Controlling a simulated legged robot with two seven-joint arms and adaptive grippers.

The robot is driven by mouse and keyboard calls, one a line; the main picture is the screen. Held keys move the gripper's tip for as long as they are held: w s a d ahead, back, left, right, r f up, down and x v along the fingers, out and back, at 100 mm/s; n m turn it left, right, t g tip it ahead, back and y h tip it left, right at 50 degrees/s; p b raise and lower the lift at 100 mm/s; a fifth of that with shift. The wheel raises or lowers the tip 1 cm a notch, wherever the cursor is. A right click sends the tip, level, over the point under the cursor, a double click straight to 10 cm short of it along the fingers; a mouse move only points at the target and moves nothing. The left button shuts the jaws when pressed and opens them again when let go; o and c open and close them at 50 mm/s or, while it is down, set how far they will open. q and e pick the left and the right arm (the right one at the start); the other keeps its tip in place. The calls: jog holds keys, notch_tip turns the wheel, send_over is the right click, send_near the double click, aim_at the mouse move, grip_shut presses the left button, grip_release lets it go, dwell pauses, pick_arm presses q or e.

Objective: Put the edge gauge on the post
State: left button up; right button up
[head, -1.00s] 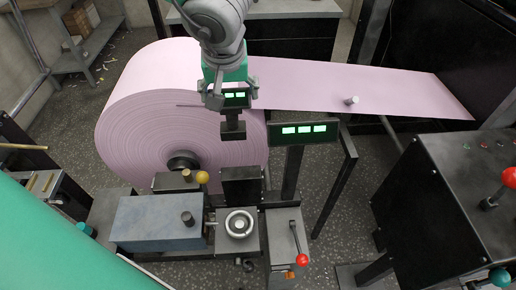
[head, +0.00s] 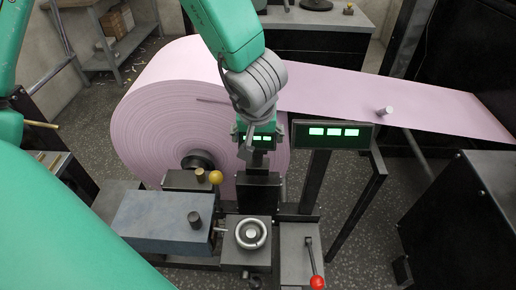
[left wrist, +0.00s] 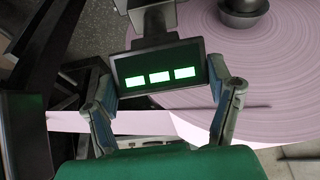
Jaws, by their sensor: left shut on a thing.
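The edge gauge (head: 261,139) is a dark box with a lit green display and a short dark stem below it. My left gripper (head: 257,137) is shut on the gauge, its fingers on both sides of the box. The left wrist view shows the gauge (left wrist: 160,78) between the two fingers (left wrist: 165,98). The post (head: 257,188) is a dark upright block behind the handwheel. The gauge is upright directly above the post in the head view, its stem close to the post's top. I cannot tell whether they touch. My right gripper is not in view.
A large pink roll (head: 165,125) stands behind and left, its web (head: 430,100) running right. A second lit display (head: 333,134) on a stand is close to the right of the gauge. A blue-grey block (head: 160,223), a handwheel (head: 251,233) and a red-knobbed lever (head: 313,265) are in front.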

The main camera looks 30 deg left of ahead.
pick_arm(q)
jog(key=f, duration=0.2)
jog(key=f+b, duration=0.1)
jog(key=shift+w+f, duration=0.15)
jog(key=shift+w, duration=0.1)
jog(key=shift+s, duration=0.15)
jog(key=o, duration=1.7)
jog(key=shift+r, duration=0.4)
jog(key=shift+s+d+r+p, duration=0.15)
jog(key=shift+r+p, duration=0.35)
jog(key=shift+p, duration=0.05)
jog(key=s+d, duration=0.2)
jog(key=s, duration=0.1)
jog(key=s+d, duration=0.2)
jog(key=s, duration=0.1)
jog(key=s+d+b, duration=0.1)
jog(key=s+d, duration=0.1)
jog(key=s, duration=0.2)
jog(key=shift+s+d+f, duration=0.1)
jog(key=shift+d+f, duration=0.1)
jog(key=shift+d, duration=0.1)
